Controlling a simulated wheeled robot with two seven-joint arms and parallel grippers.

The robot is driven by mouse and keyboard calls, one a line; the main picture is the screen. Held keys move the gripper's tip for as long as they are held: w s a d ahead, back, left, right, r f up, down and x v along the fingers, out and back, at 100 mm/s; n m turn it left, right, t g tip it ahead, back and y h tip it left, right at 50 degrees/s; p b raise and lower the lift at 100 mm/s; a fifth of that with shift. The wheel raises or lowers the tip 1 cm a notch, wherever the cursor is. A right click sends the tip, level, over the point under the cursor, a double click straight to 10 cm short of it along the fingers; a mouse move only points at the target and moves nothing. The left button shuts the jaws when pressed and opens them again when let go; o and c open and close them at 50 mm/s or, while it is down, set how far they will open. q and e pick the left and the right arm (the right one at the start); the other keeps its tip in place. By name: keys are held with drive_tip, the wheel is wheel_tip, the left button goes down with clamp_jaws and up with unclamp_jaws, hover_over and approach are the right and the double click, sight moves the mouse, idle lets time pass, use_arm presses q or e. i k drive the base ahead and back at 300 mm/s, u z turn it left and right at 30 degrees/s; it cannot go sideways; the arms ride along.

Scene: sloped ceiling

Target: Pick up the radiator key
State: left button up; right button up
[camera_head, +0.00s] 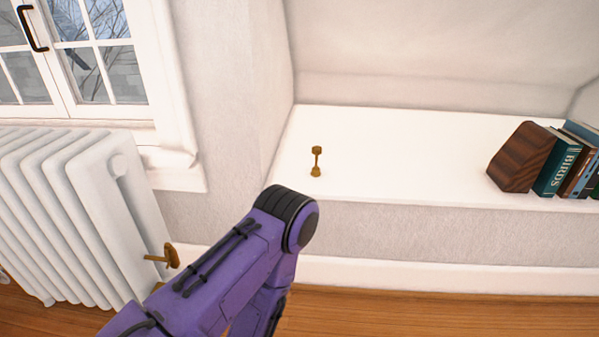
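A small brass-coloured piece with a narrow stem and wider ends, which looks like the radiator key (316,162), stands on the white shelf (400,135) in the alcove, near the shelf's left end. Nothing touches it. My purple arm reaches in from the lower left, and its dark-banded joint is in front of the shelf's front edge, below and left of the key. No gripper fingers show in the head view, so neither gripper can be placed relative to the key.
A white radiator (85,210) with a brass valve (170,256) stands at the left under a window (85,50). A dark wooden block (520,158) and several books (560,165) stand at the shelf's right end. The shelf between key and block is clear.

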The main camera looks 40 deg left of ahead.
sight(316, 150)
drive_tip(key=u, duration=1.1)
drive_tip(key=i, duration=0.1)
drive_tip(key=z, duration=0.05)
